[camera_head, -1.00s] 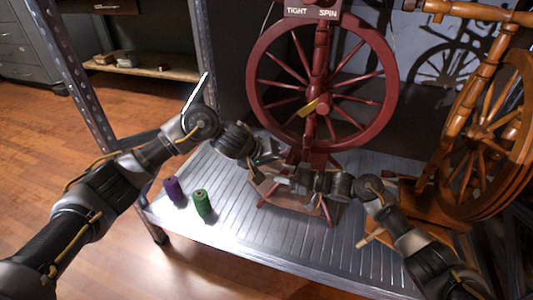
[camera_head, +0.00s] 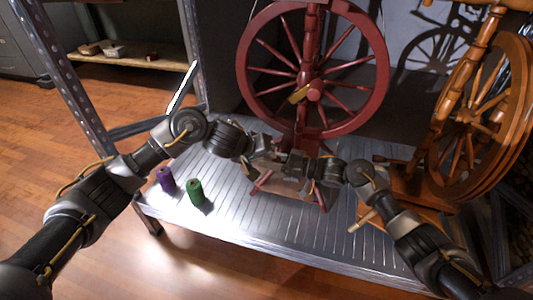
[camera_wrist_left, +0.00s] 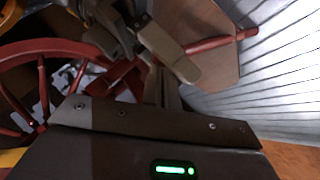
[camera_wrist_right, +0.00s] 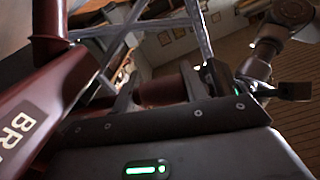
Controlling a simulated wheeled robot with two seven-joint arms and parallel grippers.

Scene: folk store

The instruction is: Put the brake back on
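The red spinning wheel (camera_head: 313,133) stands upright on the metal shelf, with a yellowish piece (camera_head: 301,94) beside its hub. Its wheel also shows in the left wrist view (camera_wrist_left: 42,85). In the right wrist view a dark red part (camera_wrist_right: 40,112) carries lettering starting "BR", partly cut off. My right gripper (camera_wrist_right: 165,92) has its fingers apart around a dark red cylinder (camera_wrist_right: 163,86); I cannot tell whether they press on it. My left gripper (camera_wrist_left: 168,88) is close by, low at the wheel's frame, its fingers near together. No separate brake piece is clearly visible.
A purple spool (camera_head: 166,180) and a green spool (camera_head: 196,192) stand on the shelf (camera_head: 240,225) at left. A brown wooden spinning wheel (camera_head: 475,120) stands close on the right. Metal shelf posts (camera_head: 62,75) rise at left.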

